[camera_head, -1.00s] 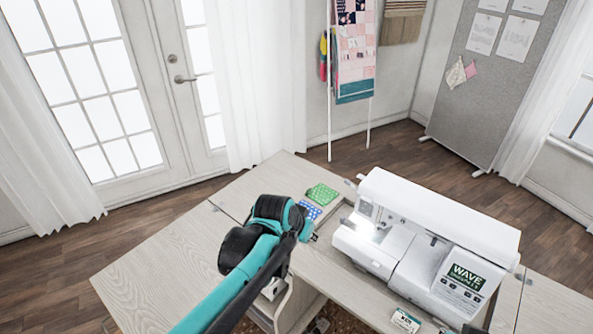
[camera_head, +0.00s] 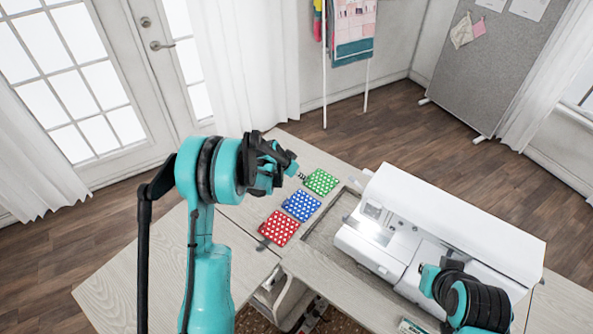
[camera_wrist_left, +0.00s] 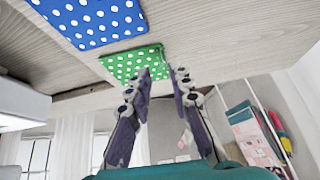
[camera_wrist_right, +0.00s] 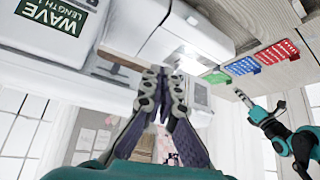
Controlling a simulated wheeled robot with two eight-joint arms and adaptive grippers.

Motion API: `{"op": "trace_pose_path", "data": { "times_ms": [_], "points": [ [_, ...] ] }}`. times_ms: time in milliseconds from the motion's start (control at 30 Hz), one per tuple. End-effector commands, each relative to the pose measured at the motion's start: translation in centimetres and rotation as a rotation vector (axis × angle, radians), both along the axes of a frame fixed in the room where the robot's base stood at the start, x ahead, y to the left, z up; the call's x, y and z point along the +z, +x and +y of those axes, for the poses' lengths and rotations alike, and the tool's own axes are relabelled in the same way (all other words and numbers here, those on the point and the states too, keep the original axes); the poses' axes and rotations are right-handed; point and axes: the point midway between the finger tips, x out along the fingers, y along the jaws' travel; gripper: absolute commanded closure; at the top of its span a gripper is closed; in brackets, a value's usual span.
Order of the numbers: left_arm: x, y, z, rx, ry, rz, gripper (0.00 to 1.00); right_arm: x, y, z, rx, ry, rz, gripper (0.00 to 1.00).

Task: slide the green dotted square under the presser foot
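In the head view a green dotted square (camera_head: 321,181) lies flat on the pale wood table, left of the white sewing machine (camera_head: 460,215). My left gripper (camera_head: 296,172) is just left of it, empty. In the left wrist view the green square (camera_wrist_left: 125,64) is just beyond the fingertips (camera_wrist_left: 161,72), which stand apart. My right gripper is by the machine's right front in the head view, its fingers hidden behind the arm. In the right wrist view its fingertips (camera_wrist_right: 164,71) look close together and hold nothing visible. The presser foot is too small to make out near the machine's lit area (camera_head: 376,229).
A blue dotted square (camera_head: 301,206) and a red dotted square (camera_head: 279,228) lie in a row with the green one. A recess (camera_head: 326,230) in the table separates them from the machine. The left table leaf (camera_head: 130,290) is clear.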

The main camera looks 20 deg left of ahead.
Motion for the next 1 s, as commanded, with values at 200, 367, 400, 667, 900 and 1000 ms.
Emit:
{"op": "trace_pose_path", "data": {
  "times_ms": [200, 367, 400, 667, 900, 1000],
  "points": [
    [-1.4, 0.8, -0.3, 0.001, 0.0, -0.001, 0.79, -0.9, 0.0, 0.0, 0.0, 0.0, 0.0, 1.0],
    [-2.4, 1.4, -0.6, 0.001, 0.0, -0.001, 0.79, -1.4, 0.0, 0.0, 0.0, 0.0, 0.0, 1.0],
    [-2.7, 1.5, -0.7, 0.001, 0.0, -0.001, 0.79, -1.5, 0.0, 0.0, 0.0, 0.0, 0.0, 1.0],
    [-4.0, 2.3, -1.1, 0.001, 0.0, -0.001, 0.79, -2.2, 0.0, 0.0, 0.0, 0.0, 0.0, 1.0],
    [-4.4, 2.6, -1.2, 0.001, 0.0, -0.001, 0.79, -2.4, 0.0, 0.0, 0.0, 0.0, 0.0, 1.0],
    [-4.5, 2.7, -1.2, 0.001, 0.0, -0.001, 0.79, -2.4, 0.0, 0.0, 0.0, 0.0, 0.0, 1.0]
  ]
}}
